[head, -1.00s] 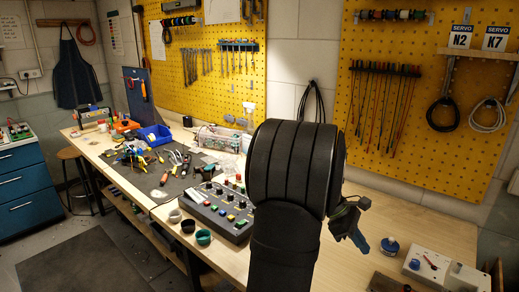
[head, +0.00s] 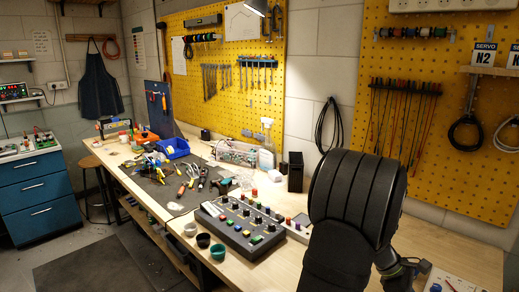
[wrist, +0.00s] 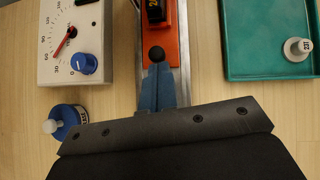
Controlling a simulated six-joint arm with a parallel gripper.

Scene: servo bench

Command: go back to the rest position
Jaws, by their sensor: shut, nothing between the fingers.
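My gripper's blue fingers (wrist: 157,78) show in the wrist view, closed together with nothing between them. They are over an orange block on a metal rail (wrist: 174,45), near a black ball knob (wrist: 156,54); I cannot tell whether they touch it. In the head view my arm fills the lower right. The dark gripper body shows at its right edge, and the fingers are cut off or too small to make out there.
In the wrist view a white dial box (wrist: 90,25) with a blue knob and a blue jar (wrist: 68,125) are left; a teal tray (wrist: 240,72) is right. In the head view a button panel (head: 240,222), small cups (head: 203,240) and a tool-strewn mat (head: 175,190) lie left of my arm.

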